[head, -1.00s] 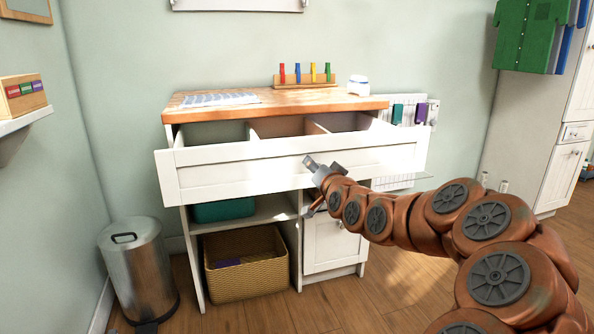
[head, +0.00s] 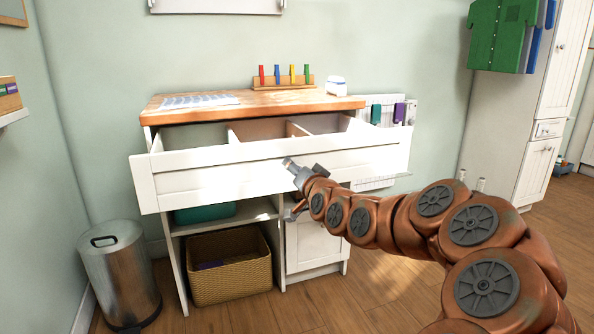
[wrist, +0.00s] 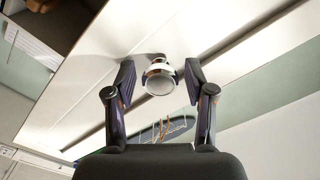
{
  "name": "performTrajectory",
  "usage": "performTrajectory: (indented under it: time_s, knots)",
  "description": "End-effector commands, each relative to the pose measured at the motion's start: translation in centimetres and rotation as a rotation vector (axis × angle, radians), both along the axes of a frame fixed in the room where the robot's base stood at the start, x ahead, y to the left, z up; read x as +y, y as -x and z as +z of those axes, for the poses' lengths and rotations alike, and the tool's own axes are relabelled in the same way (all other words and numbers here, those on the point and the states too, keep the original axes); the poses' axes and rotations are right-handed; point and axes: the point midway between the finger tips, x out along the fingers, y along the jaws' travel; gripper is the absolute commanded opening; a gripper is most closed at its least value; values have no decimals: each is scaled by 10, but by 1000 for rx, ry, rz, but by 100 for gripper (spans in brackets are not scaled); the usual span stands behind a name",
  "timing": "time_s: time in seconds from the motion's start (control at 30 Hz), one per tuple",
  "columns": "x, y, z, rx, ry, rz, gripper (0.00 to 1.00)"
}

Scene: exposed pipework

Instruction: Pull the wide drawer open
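The wide white drawer (head: 220,178) under the wooden worktop stands pulled out, its divided inside showing behind the front panel. My gripper (head: 292,170) is at the middle of the drawer front in the head view. In the wrist view my gripper (wrist: 160,76) has its two dark fingers on either side of a round metal knob (wrist: 160,80) on the white drawer front (wrist: 95,75). A narrow gap shows between each finger and the knob, so the fingers look open around it. In the head view my gripper hides the knob.
A wicker basket (head: 230,275) and a teal bin (head: 205,213) sit on the shelves below, beside a small cupboard door (head: 312,245). A metal trash can (head: 118,275) stands at the left. A peg rack (head: 283,82) and white jar (head: 336,86) stand on the worktop (head: 200,112). Open floor lies in front.

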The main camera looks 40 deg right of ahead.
Motion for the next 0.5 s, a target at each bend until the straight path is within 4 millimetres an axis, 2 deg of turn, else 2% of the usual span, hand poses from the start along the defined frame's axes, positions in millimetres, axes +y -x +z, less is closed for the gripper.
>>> performTrajectory:
  time_s: [0.33, 0.5]
  knots:
    - [1, 0, -1, 1, -1, 1, 61]
    - [3, 9, 0, -1, -1, -1, 61]
